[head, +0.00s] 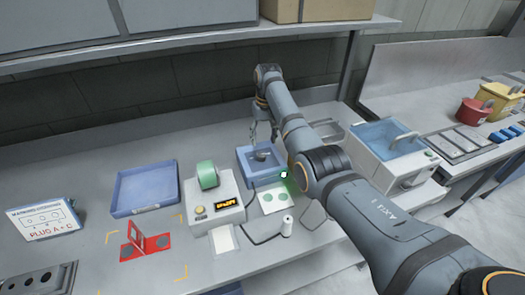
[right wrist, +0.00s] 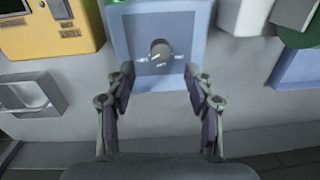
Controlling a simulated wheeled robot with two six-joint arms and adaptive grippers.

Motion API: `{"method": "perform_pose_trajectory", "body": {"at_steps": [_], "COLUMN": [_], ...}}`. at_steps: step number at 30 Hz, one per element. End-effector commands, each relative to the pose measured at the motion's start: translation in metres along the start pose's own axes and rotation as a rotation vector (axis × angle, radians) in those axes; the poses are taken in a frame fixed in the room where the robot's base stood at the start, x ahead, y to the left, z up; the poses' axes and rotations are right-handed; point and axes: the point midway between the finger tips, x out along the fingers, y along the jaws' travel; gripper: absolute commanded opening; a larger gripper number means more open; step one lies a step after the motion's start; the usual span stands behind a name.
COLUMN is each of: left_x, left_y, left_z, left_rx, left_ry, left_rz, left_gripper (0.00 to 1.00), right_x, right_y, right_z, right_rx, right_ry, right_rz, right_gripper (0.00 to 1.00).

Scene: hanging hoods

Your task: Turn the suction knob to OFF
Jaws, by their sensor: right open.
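A blue box (head: 246,172) stands on the bench beside the device with a green roll. A grey knob (head: 262,155) sits on its grey inner face; it also shows in the right wrist view (right wrist: 160,48), with small pale marks around it. I cannot read any OFF label or the knob's setting. My right gripper (head: 264,136) is open and empty, pointing down just behind and above the knob in the head view. In the right wrist view its fingers (right wrist: 159,76) are spread, with the knob ahead between them and apart from both. My left gripper is not in view.
The device (head: 213,216) with an amber display stands left of the blue box.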

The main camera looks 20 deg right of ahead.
Motion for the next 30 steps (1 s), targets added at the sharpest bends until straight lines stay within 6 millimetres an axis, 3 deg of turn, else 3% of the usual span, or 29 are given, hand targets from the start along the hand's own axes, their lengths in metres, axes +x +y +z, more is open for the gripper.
{"method": "perform_pose_trajectory", "body": {"at_steps": [4,9,13,21,30], "left_x": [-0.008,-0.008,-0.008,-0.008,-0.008], "left_y": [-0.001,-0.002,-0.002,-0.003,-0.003], "left_z": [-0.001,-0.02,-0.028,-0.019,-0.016], "left_rx": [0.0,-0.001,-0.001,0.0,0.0], "left_ry": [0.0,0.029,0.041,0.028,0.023], "left_rz": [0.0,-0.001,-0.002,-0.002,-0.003], "left_gripper": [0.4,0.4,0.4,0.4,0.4], "right_x": [0.031,0.061,0.071,0.073,0.073], "right_y": [0.0,0.0,0.0,0.0,0.0], "right_z": [0.001,0.001,0.0,0.0,0.0], "right_rx": [0.0,0.0,0.0,0.0,0.0], "right_ry": [-0.004,-0.003,-0.001,0.001,0.001], "right_rz": [0.0,0.0,0.0,0.0,0.0], "right_gripper": [0.53,0.53,0.53,0.53,0.14]}}
